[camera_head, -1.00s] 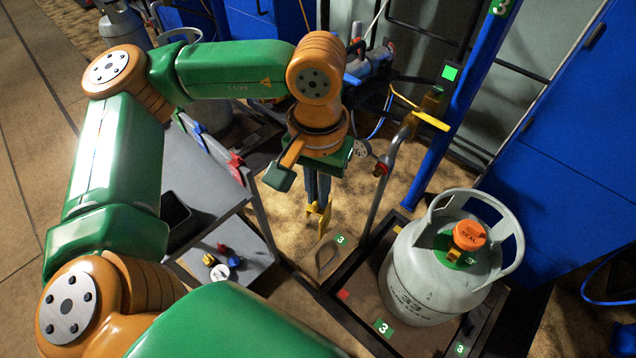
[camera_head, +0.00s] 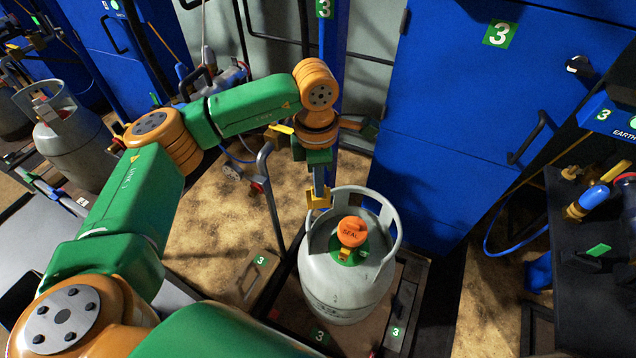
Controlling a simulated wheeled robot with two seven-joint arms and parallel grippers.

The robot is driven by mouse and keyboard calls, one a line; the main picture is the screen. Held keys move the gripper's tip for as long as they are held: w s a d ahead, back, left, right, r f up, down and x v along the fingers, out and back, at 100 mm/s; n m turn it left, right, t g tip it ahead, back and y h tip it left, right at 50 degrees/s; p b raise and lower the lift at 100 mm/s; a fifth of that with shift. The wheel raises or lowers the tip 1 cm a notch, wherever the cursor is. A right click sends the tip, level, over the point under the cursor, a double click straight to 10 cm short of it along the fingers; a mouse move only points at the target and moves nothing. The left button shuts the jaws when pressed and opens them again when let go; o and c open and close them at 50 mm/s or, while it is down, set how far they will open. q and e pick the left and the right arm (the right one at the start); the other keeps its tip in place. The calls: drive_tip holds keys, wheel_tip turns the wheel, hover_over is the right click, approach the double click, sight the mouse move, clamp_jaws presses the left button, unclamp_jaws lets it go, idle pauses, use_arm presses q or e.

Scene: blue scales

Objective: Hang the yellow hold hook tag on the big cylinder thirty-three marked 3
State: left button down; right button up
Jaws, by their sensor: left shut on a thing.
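The big grey cylinder (camera_head: 345,290) stands upright on a low platform, with an orange seal cap (camera_head: 351,231) over a green collar. Its pale ring handle (camera_head: 392,215) surrounds the cap. My left gripper (camera_head: 319,190) points down just behind and left of the cap, near the back of the ring handle. It is shut on the yellow hold hook tag (camera_head: 318,199), which shows below the fingertips. I cannot tell whether the tag touches the handle. My right gripper is not in view.
A bent grey post (camera_head: 270,195) stands left of the cylinder. A blue cabinet (camera_head: 470,130) rises behind on the right. A dark bench (camera_head: 590,240) with fittings stands far right. Another grey cylinder (camera_head: 75,140) is at left.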

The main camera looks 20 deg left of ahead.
use_arm(q)
drive_tip(key=w+a+f+n, duration=0.1)
drive_tip(key=a+f+n, duration=0.2)
drive_tip(key=n, duration=1.2)
drive_tip(key=shift+w+a+f+n+p, duration=0.25)
drive_tip(key=shift+a+f+n+p, duration=0.05)
drive_tip(key=shift+f, duration=1.3)
wheel_tip(320, 180, down, 4)
drive_tip(key=b, duration=0.3)
drive_tip(key=shift+f, duration=0.35)
